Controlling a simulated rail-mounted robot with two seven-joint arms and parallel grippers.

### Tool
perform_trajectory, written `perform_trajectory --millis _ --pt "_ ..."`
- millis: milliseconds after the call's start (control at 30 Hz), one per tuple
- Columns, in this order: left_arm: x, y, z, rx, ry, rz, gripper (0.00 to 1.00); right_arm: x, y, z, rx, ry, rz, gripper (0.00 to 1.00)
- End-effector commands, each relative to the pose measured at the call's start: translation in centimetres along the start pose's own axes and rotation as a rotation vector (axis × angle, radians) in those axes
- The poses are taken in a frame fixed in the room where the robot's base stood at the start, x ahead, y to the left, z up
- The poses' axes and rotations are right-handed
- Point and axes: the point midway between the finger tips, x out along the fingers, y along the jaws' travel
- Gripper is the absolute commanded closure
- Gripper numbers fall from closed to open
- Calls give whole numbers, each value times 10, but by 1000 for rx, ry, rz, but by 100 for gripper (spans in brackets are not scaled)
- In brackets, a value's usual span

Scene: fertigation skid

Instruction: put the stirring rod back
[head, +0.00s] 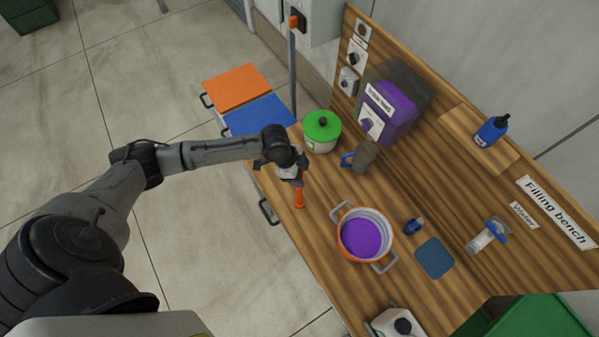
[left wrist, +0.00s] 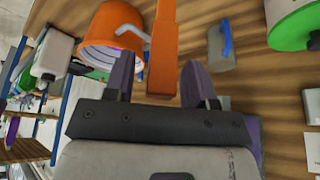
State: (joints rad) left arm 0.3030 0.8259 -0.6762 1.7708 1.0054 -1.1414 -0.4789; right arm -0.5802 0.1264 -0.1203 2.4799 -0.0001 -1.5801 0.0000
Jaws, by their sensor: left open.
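An orange rod (head: 299,197), which looks like the stirring rod, is just beyond my left gripper (head: 291,176) at the bench's front side. In the left wrist view the rod (left wrist: 163,45) shows between the two fingers of my left gripper (left wrist: 158,65), with gaps on both sides. The gripper is open and empty. I cannot tell whether the rod stands or lies, as the gripper hides part of it. An orange pot (head: 343,218) with purple liquid stands to the right; it also shows in the left wrist view (left wrist: 115,22). My right gripper is not in view.
On the wooden bench, a green-lidded pot (head: 322,131) and a grey jug with a blue handle (head: 366,157) stand behind the gripper. A small blue item (head: 413,226) and a blue mat (head: 435,258) lie right of the orange pot. A white canister (head: 398,323) is nearest.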

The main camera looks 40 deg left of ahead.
Motion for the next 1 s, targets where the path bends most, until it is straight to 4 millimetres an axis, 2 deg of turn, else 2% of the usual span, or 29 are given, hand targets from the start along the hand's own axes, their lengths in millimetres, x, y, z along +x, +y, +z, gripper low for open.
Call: perform_trajectory --millis 233,700,1000 --pt "-11 -1 -1 0 1 -2 49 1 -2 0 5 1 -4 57" --pt "-93 -1 0 2 0 -3 49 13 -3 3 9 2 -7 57" --pt "-120 0 -1 0 0 0 49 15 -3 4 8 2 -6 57"
